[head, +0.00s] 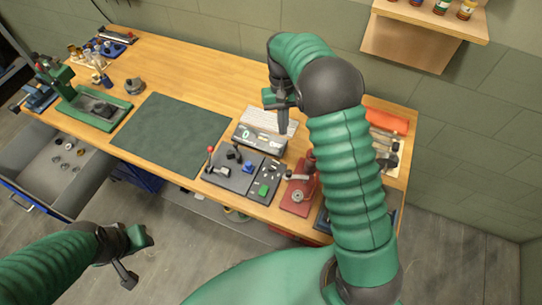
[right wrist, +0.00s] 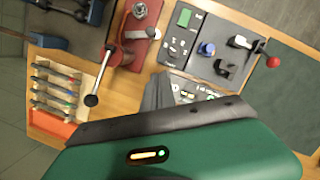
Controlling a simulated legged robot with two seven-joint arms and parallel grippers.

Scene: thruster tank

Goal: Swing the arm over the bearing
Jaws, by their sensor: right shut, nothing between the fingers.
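The red press fixture (head: 301,188) stands on the bench below and right of my right gripper; it also shows in the right wrist view (right wrist: 132,52). A round metal bearing (head: 298,197) sits on its near end, also in the right wrist view (right wrist: 140,10). The fixture's silver arm (right wrist: 142,34) points sideways towards the grey panel, beside the bearing. A lever with a black ball knob (right wrist: 91,100) sticks out from the pivot. My right gripper (head: 283,128) is shut and empty above the bench, apart from the fixture.
A grey panel (head: 232,181) with switches and small parts lies left of the fixture. A scale (head: 262,138) stands behind it. A rack of screwdrivers (right wrist: 60,90) and an orange cloth (head: 385,120) lie right. A dark green mat (head: 172,132) is bare.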

